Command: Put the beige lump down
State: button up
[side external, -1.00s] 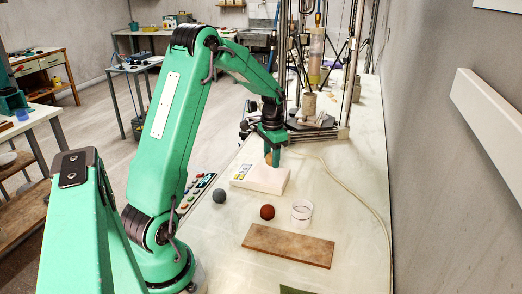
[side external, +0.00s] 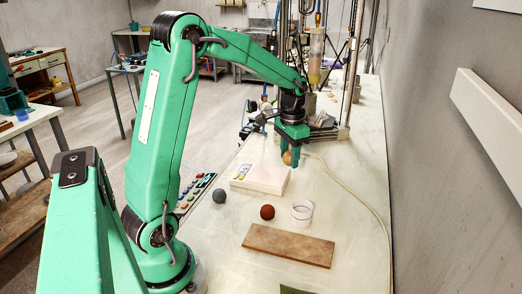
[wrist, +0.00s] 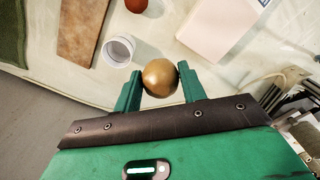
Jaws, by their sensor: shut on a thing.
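The beige lump (wrist: 160,77) is a round ball held between the two green fingers of my gripper (wrist: 160,88) in the wrist view. In the side view my gripper (side external: 292,158) is at the back right corner of the white scale, with the lump (side external: 287,157) partly hidden by the fingers. I cannot tell whether the lump touches the table top (side external: 345,200).
The white scale (side external: 262,179) stands left of my gripper. A cable (side external: 360,198) runs along the right. Metal stands are behind.

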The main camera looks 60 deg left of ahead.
dwell(0.4)
jog(key=s+d+f, duration=0.2)
jog(key=s+d, duration=0.1)
jog(key=s, duration=0.3)
jog(key=s+d+f, duration=0.1)
jog(key=s+d, duration=0.3)
jog(key=s, duration=0.3)
jog(key=shift+s+d+f, duration=0.15)
jog(key=shift+s+f, duration=0.15)
jog(key=shift+f, duration=0.05)
jog(key=shift+f, duration=0.1)
send_over(238, 209)
notch_tip(238, 209, down, 7)
jog(key=shift+s+r, duration=0.1)
jog(key=shift+f, duration=2)
jog(key=shift+d+f, duration=0.1)
jog(key=shift+f, duration=0.05)
